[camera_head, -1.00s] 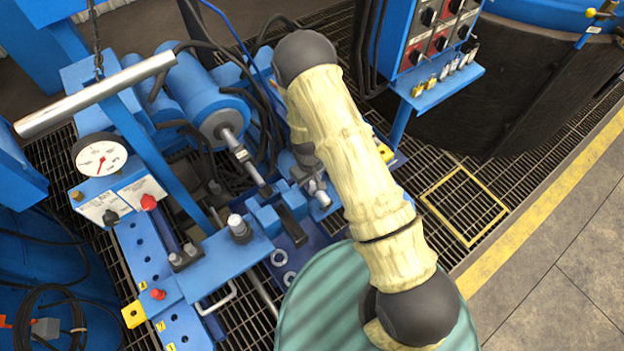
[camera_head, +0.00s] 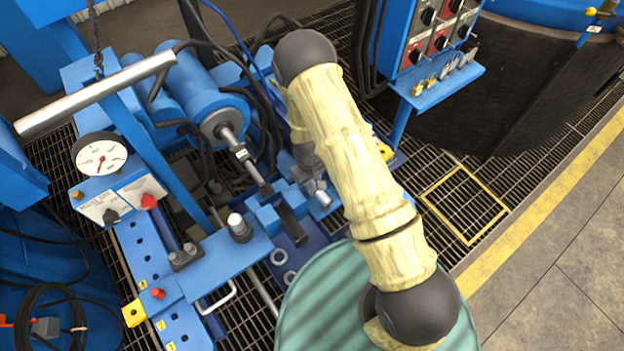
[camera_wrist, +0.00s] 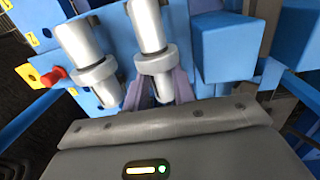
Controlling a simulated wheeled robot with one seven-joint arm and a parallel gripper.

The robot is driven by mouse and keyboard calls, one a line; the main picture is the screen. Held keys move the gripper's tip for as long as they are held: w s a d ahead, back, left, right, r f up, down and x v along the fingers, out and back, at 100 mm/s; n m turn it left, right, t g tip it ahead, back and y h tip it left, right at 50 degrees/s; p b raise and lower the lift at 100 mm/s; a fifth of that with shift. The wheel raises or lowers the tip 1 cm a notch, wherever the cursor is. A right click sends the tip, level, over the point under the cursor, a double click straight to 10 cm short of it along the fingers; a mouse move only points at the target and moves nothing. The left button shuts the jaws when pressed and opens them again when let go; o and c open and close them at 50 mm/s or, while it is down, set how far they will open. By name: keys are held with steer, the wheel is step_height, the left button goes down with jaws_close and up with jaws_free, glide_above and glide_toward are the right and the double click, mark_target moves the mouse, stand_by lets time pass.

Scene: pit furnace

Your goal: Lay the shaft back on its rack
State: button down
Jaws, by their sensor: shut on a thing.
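My gripper (camera_wrist: 160,92) shows in the wrist view with its two mauve fingers closed around a silver, collared shaft (camera_wrist: 153,55). A second silver shaft with a collar (camera_wrist: 88,68) stands just left of it, apart from the fingers. In the head view my arm hides most of my gripper; a short metal piece (camera_head: 321,196) shows below the wrist, beside blue blocks (camera_head: 266,214) with a dark bar across them. These blocks may be the rack, but I cannot tell for certain. Whether the held shaft touches any support is also unclear.
A blue plate with an upright pin (camera_head: 238,226) lies left of the blocks. A pressure gauge (camera_head: 101,157) and a blue cylinder (camera_head: 198,98) stand farther left and behind. A control box (camera_head: 430,40) with a ledge is at upper right. A green round top (camera_head: 320,305) is in front.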

steer(key=shift+f+b, duration=0.35)
steer(key=shift+f, duration=0.15)
stand_by(0.4)
steer(key=c, duration=1.1)
jaws_free()
steer(key=shift+o, duration=0.2)
step_height(320, 180, up, 17)
steer(key=a, duration=0.1)
steer(key=shift+r, duration=0.2)
steer(key=shift+s+a, duration=0.1)
